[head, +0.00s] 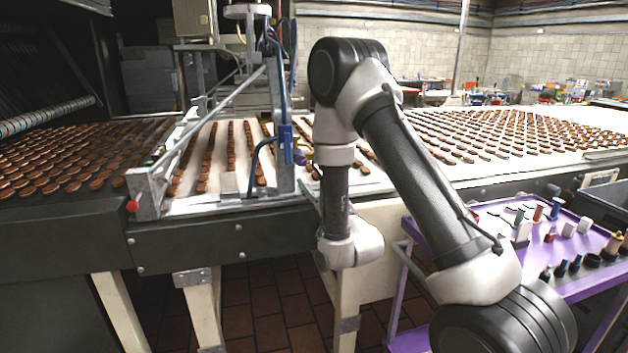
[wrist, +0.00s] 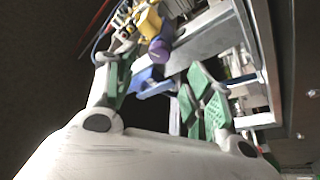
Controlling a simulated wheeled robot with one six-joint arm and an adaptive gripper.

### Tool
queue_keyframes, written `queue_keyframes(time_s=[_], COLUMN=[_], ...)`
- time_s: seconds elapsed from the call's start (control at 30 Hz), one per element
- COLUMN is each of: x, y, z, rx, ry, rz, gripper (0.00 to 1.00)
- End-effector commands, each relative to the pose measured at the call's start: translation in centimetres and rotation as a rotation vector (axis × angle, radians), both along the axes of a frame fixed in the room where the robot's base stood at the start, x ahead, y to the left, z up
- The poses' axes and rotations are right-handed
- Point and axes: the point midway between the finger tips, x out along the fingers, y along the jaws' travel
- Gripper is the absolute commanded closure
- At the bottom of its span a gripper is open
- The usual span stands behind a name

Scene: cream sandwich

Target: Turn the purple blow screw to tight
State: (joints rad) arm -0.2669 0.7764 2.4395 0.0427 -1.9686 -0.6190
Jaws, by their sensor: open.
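The purple blow screw (wrist: 159,50) shows in the wrist view, just beyond the gap between my fingers and above its middle. A yellow part (wrist: 149,22) sits behind it and a blue part (wrist: 152,83) lies below it. In the head view the screw (head: 299,158) is a small purple spot on the metal frame over the conveyor, left of my arm. My gripper (wrist: 160,88) is open, with green pads on both fingers and nothing between them. It appears apart from the screw. In the head view my gripper is mostly hidden by my arm.
The metal frame (head: 285,105) with blue hoses stands over the conveyor (head: 215,208), close to my arm. Rows of brown biscuits cover the belt. A purple cart (head: 585,285) with small bottles and blocks stands at right. Tiled floor shows below the conveyor.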

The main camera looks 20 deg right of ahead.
Motion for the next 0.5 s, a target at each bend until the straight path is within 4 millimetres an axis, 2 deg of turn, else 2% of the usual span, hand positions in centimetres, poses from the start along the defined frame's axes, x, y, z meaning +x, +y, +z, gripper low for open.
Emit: queue_keyframes(time_s=[0.07, 0.3, 0.37, 0.5], x=[0.0, -0.2, 0.0, 1.7], y=[-0.2, -1.3, -1.2, -0.5], z=[0.2, 1.0, 1.1, 1.4], rx=[-0.032, -0.353, -0.386, -0.395], ry=[0.0, 0.001, -0.003, -0.005], rz=[-0.003, -0.004, -0.002, 0.001], gripper=[0.47, 0.47, 0.47, 0.47])
